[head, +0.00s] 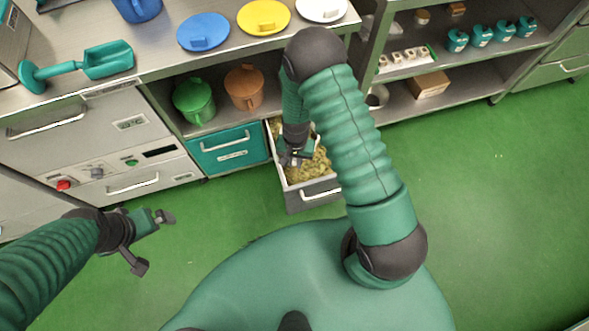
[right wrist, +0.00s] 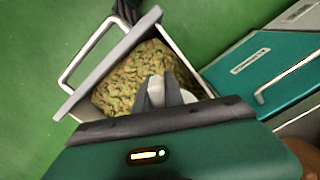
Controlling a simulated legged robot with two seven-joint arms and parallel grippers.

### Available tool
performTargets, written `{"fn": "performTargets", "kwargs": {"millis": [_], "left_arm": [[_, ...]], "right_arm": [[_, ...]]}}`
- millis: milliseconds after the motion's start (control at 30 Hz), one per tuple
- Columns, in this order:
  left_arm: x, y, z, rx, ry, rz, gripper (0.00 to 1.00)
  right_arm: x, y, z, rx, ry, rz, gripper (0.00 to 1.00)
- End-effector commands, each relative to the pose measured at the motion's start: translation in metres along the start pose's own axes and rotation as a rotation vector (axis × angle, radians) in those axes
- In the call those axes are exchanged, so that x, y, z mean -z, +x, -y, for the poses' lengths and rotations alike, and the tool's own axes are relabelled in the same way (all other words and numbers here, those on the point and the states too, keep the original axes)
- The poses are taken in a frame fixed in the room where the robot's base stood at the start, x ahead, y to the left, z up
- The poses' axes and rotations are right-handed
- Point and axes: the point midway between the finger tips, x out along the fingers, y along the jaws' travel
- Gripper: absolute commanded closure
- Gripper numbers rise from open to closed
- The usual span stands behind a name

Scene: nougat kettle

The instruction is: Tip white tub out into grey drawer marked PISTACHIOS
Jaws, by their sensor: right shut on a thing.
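The grey drawer (head: 312,196) is pulled open below the counter and holds a heap of greenish pistachios (head: 320,168); its label is not readable. In the right wrist view the open drawer (right wrist: 108,65) and the pistachios (right wrist: 128,80) lie under my gripper. My right gripper (head: 297,155) is down at the drawer opening. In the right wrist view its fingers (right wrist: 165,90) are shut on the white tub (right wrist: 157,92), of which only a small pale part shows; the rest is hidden. My left gripper (head: 152,240) is open and empty over the floor at left.
A closed teal drawer (head: 229,150) is left of the grey one. Green (head: 194,100) and orange (head: 245,87) pots stand on the shelf above. The counter holds blue (head: 203,33), yellow (head: 263,18) and white (head: 321,8) lids and a teal scoop (head: 107,62). Green floor is clear.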

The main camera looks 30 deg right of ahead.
Motion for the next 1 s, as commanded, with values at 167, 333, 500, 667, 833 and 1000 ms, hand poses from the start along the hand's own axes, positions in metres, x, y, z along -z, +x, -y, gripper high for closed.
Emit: {"fn": "performTargets", "kwargs": {"millis": [167, 333, 500, 667, 833, 1000], "left_arm": [[-0.002, 0.011, 0.000, 0.000, -0.001, -0.002, 0.00], [-0.006, 0.028, 0.001, 0.001, -0.002, -0.001, 0.00], [-0.011, 0.046, 0.001, 0.000, -0.002, -0.001, 0.00], [-0.015, 0.063, 0.000, 0.000, -0.001, -0.001, 0.00], [-0.016, 0.069, 0.000, 0.000, -0.001, -0.001, 0.00], [-0.019, 0.083, 0.001, 0.000, -0.002, -0.001, 0.00]], "right_arm": [[-0.005, 0.011, 0.005, 0.013, 0.017, 0.001, 1.00], [-0.004, 0.020, 0.008, 0.078, 0.018, 0.025, 1.00], [-0.003, 0.031, 0.009, 0.161, 0.017, 0.061, 1.00], [-0.005, 0.040, 0.013, 0.233, 0.016, 0.092, 1.00], [-0.008, 0.026, 0.015, 0.365, 0.017, 0.147, 1.00], [-0.008, 0.015, 0.018, 0.525, 0.014, 0.208, 1.00]]}}
